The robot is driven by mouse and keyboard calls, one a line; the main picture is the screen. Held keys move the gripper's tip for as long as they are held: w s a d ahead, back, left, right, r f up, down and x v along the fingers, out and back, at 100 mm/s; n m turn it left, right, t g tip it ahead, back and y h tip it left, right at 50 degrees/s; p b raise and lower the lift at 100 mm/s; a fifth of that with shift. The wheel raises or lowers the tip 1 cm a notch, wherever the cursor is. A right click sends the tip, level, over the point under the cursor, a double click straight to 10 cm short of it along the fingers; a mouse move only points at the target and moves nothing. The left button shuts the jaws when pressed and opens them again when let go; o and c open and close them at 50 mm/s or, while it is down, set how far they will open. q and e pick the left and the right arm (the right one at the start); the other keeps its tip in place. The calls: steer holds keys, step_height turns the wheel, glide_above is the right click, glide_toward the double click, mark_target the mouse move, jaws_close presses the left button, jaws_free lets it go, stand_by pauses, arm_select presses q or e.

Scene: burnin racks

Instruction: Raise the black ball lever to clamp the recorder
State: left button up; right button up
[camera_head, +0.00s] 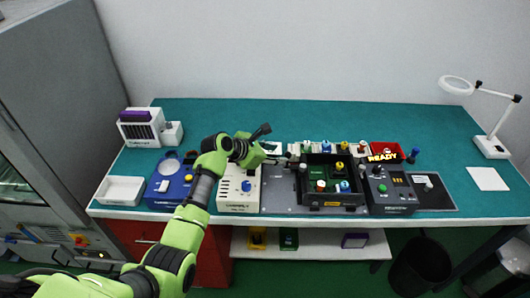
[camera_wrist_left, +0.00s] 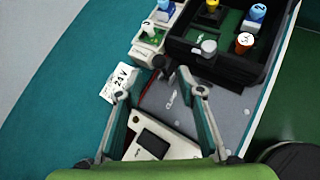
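My left gripper (camera_head: 288,160) reaches in over the bench from the left, just left of the black box. In the left wrist view its two fingers (camera_wrist_left: 158,77) are apart, with nothing held. The black ball lever (camera_wrist_left: 158,62) shows between and just beyond the fingertips, beside the box's corner; I cannot tell whether they touch it. The black open box (camera_head: 331,207), seemingly the recorder, holds several coloured knobs and sits on a grey plate (camera_head: 278,202). It also shows in the left wrist view (camera_wrist_left: 205,69). My right gripper is not in view.
A white unit (camera_head: 238,198) stands left of the plate, a blue unit (camera_head: 168,190) further left. A black unit with a green button (camera_head: 391,196) stands right of the box. Small coloured parts line the back. A white card (camera_wrist_left: 122,83) lies near the left finger.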

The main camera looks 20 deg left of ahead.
arm_select(q)
steer(key=v, duration=0.5)
steer(key=shift+s+a+r, duration=0.15)
steer(key=shift+s, duration=0.1)
stand_by(0.3)
